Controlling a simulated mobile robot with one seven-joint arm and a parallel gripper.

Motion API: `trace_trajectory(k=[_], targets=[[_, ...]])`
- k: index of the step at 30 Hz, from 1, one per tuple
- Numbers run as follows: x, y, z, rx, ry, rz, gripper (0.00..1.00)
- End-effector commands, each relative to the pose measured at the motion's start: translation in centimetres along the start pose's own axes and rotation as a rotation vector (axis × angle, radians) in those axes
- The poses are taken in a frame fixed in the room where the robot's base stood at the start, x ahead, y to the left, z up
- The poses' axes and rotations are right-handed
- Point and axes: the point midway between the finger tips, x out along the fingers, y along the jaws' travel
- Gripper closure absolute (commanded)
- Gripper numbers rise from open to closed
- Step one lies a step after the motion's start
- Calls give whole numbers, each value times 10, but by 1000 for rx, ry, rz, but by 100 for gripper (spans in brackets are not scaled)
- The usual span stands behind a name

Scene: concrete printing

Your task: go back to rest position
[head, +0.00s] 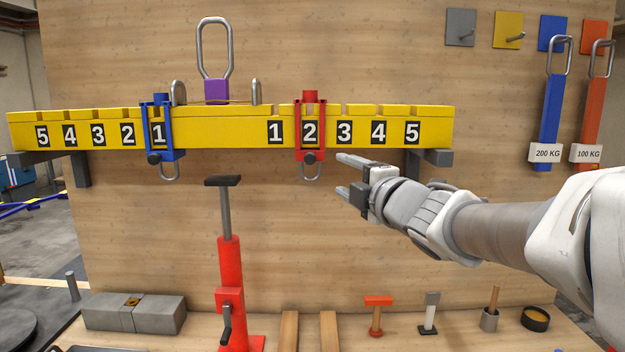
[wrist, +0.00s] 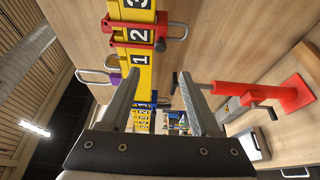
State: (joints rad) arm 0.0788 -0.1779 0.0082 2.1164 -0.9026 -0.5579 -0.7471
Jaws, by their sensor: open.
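My gripper (head: 345,174) is open and empty. In the head view it is right of and slightly below the red clamp (head: 310,128), pointing left, apart from it. In the wrist view the two fingers of my gripper (wrist: 165,100) stand wide apart with nothing between them. The yellow numbered beam (head: 225,132) rests level on grey brackets. The red clamp sits at the right-hand 2 and also shows in the wrist view (wrist: 130,28). The blue clamp (head: 160,130) sits at the left-hand 1.
A red jack (head: 230,265) stands below the beam, left of my gripper. A grey block (head: 135,312) and small tools, including an orange-topped one (head: 378,302), are on the bench. A blue weight bar (head: 550,120) and an orange bar (head: 590,120) hang at right.

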Motion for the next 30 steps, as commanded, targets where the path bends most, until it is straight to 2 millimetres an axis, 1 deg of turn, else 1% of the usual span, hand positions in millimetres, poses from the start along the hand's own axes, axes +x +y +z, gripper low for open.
trace_trajectory(k=[3, 13, 17, 20, 23, 26, 27, 29, 30], targets=[[-4, -1, 0, -1, 1, -1, 37], [-5, -1, 1, 5, -5, -2, 37], [-15, -3, 10, 78, -72, -23, 37], [-34, -12, 25, 216, -188, -61, 37], [-64, -32, 40, 409, -336, -115, 37], [-98, -58, 48, 616, -481, -172, 37], [-112, -70, 48, 699, -537, -197, 37], [-135, -89, 46, 825, -620, -236, 37], [-150, -101, 43, 907, -673, -263, 37]])
